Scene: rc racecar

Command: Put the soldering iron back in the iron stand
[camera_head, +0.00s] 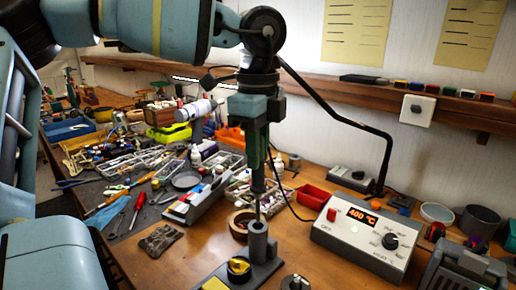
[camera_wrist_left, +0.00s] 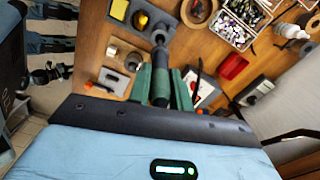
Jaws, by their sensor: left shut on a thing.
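My left gripper (camera_head: 257,178) hangs fingers-down above the bench and is shut on the soldering iron (camera_head: 257,206). The iron points down, close to upright. Its thin tip is at the mouth of the grey tube of the iron stand (camera_head: 258,244); I cannot tell how far it is inside. The stand's dark base carries a round brass-coloured pad beside the tube. In the left wrist view, the iron (camera_wrist_left: 160,78) sits between the green fingers of the left gripper (camera_wrist_left: 161,88), lined up with the stand's tube (camera_wrist_left: 158,36). My right gripper is not in view.
A soldering station (camera_head: 362,238) reading 400 stands right of the stand. A tape roll (camera_head: 240,222) lies just behind it. A red tray (camera_head: 313,196) and parts boxes are farther back. Tools crowd the left. Bare wood (camera_head: 180,260) shows left of the stand.

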